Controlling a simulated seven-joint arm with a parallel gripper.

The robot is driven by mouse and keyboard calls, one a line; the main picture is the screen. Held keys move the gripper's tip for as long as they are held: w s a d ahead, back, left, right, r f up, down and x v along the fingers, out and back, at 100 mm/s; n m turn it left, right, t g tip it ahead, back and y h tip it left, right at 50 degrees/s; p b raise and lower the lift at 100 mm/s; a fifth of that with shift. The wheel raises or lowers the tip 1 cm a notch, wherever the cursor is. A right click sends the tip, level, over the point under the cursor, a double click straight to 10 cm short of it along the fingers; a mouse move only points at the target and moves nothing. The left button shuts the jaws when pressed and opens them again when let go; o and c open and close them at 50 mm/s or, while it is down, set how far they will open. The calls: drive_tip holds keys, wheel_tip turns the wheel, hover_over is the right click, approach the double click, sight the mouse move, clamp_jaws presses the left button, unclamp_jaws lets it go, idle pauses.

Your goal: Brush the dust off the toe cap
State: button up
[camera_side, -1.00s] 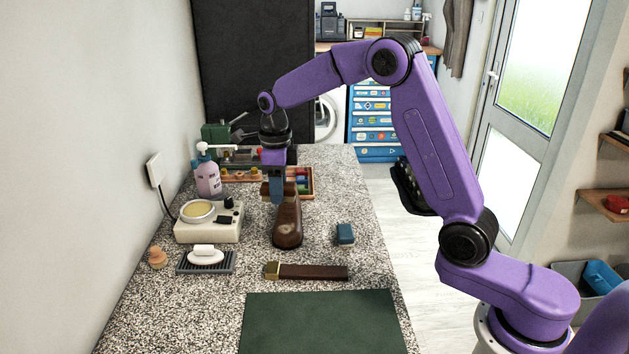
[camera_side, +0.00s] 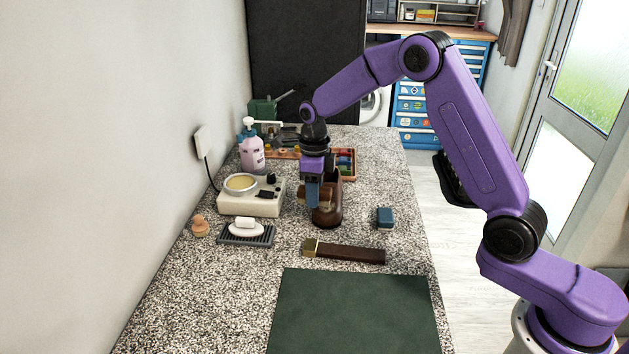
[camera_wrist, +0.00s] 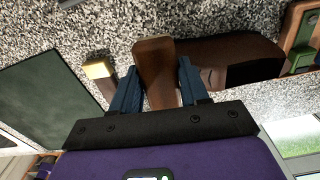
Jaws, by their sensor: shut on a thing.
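My gripper (camera_side: 313,198) is shut on a wooden brush, its brown block (camera_wrist: 153,68) between the two blue fingers in the wrist view. In the side view the brush is low over the front of the brown shoe (camera_side: 329,217), at its toe cap. The shoe also shows in the wrist view (camera_wrist: 228,52), right of the brush. The brush and fingers cover part of the toe cap. I cannot tell whether bristles touch the leather or how much dust is there.
A brown strap-like piece with a brass end (camera_side: 350,253) and a blue block (camera_side: 385,217) lie nearby. A green mat (camera_side: 355,310) is in front. A soap dish (camera_side: 246,238), a white device (camera_side: 252,200) and a pump bottle (camera_side: 251,150) stand left. A tray (camera_side: 347,165) lies behind.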

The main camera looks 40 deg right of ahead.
sight(333, 207)
drive_tip(key=shift+f, duration=0.65)
drive_tip(key=shift+s+d+r, duration=0.15)
drive_tip(key=shift+s+d, duration=0.05)
drive_tip(key=shift+d, duration=0.1)
drive_tip(key=shift+c, duration=0.4)
drive_tip(key=shift+s+d, duration=0.5)
drive_tip(key=shift+s, duration=0.15)
drive_tip(key=shift+s+d, duration=1.4)
drive_tip(key=shift+s, duration=0.1)
drive_tip(key=shift+w+a, duration=0.75)
drive_tip(key=shift+w, duration=0.1)
drive_tip(key=shift+w+a+f, duration=0.2)
drive_tip(key=shift+w+a, duration=1.25)
drive_tip(key=shift+w, duration=0.05)
drive_tip(key=shift+d+r, duration=0.1)
drive_tip(key=shift+d, duration=0.1)
drive_tip(key=shift+s+d, duration=2.05)
drive_tip(key=shift+s, duration=0.2)
drive_tip(key=shift+w+a+r, duration=0.1)
drive_tip(key=shift+w+a, duration=0.55)
drive_tip(key=shift+w, duration=0.05)
drive_tip(key=shift+w+a, duration=1.55)
drive_tip(key=shift+w, duration=0.1)
drive_tip(key=shift+r, duration=3.8)
drive_tip(key=shift+s+f, duration=0.1)
